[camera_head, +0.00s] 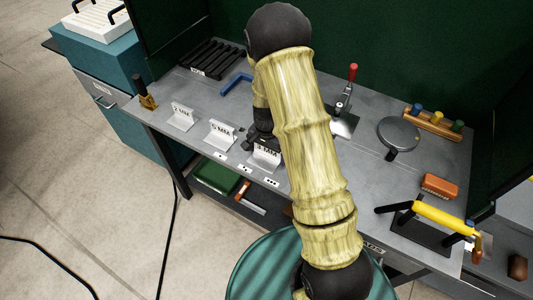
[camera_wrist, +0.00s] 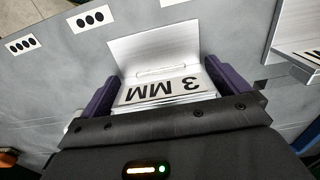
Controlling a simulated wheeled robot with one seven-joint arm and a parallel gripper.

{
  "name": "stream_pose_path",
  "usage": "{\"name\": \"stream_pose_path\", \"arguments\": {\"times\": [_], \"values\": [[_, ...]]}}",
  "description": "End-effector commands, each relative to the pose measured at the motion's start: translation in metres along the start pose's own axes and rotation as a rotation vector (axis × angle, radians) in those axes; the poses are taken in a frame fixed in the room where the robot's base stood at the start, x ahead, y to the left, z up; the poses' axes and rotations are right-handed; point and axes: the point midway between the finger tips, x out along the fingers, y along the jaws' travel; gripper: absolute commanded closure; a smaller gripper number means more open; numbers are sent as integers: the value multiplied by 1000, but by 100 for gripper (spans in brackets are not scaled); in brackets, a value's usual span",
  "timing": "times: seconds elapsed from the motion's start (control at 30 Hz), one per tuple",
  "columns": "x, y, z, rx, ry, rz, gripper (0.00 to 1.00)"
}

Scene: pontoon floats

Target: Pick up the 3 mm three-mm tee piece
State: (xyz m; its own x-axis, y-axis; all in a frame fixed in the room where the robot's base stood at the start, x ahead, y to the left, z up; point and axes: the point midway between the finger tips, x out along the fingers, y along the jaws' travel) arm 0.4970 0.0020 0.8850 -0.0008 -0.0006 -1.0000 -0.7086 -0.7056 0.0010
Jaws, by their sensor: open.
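The 3 mm tee piece (camera_wrist: 150,52) is a pale metal plate with an upright part labelled "3 MM". It stands on the grey bench and fills the middle of the wrist view. In the head view the 3 mm tee piece (camera_head: 266,158) is the rightmost of three labelled pieces, partly hidden by my arm. My gripper (camera_wrist: 162,72) is open, with one purple finger on each side of the piece. I cannot tell whether either finger touches it. In the head view my gripper (camera_head: 257,139) is dark and just behind the piece, mostly hidden.
The 5 mm piece (camera_head: 221,135) and 2 mm piece (camera_head: 180,117) stand to the left. Dotted labels (camera_wrist: 90,18) lie along the front edge. A red-handled clamp (camera_head: 345,100), round grey disc (camera_head: 398,134) and orange brush (camera_head: 439,186) stand to the right.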

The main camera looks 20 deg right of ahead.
Motion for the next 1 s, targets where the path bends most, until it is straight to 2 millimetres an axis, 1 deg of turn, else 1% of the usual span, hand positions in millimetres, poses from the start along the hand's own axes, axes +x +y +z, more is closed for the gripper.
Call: {"name": "stream_pose_path", "arguments": {"times": [0.43, 0.47, 0.5, 0.63, 0.87, 1.0], "values": [[-1, 0, 0, -1, 0, -1, 0], [-1, 0, 0, -1, 0, -1, 4], [-1, 0, 0, -1, 0, -1, 12], [-1, 0, 0, -1, 0, -1, 37], [-1, -1, 0, -1, 1, -1, 37], [-8, -1, 0, -2, 2, -2, 37]]}}
